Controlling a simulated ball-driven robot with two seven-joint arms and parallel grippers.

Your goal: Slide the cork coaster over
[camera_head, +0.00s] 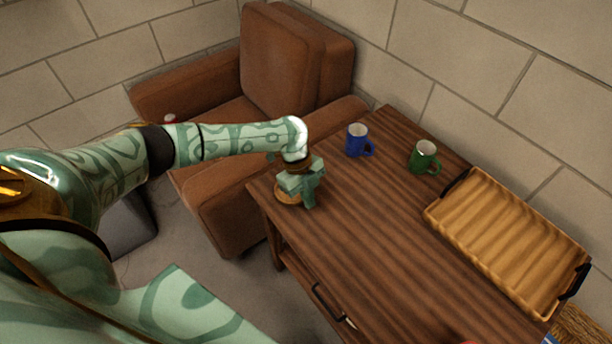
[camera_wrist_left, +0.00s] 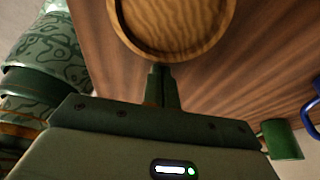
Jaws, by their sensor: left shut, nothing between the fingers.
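The cork coaster (camera_head: 281,194) is a round, tan disc with a raised rim. It lies on the brown wooden table near its left corner, partly hidden behind my gripper in the head view. In the left wrist view the coaster (camera_wrist_left: 175,22) is cut off by the top edge. My left gripper (camera_head: 308,204) points down at the table beside the coaster. Its fingers are shut together with nothing between them. In the left wrist view the fingertips (camera_wrist_left: 160,70) are right at the coaster's near rim; I cannot tell whether they touch it. My right gripper is out of view.
A blue mug (camera_head: 357,141) and a green mug (camera_head: 424,158) stand toward the table's back edge. A ribbed wooden tray (camera_head: 505,238) with black handles lies at the right. The middle of the table (camera_head: 375,225) is clear. A brown armchair (camera_head: 285,55) stands beyond the table's left end.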

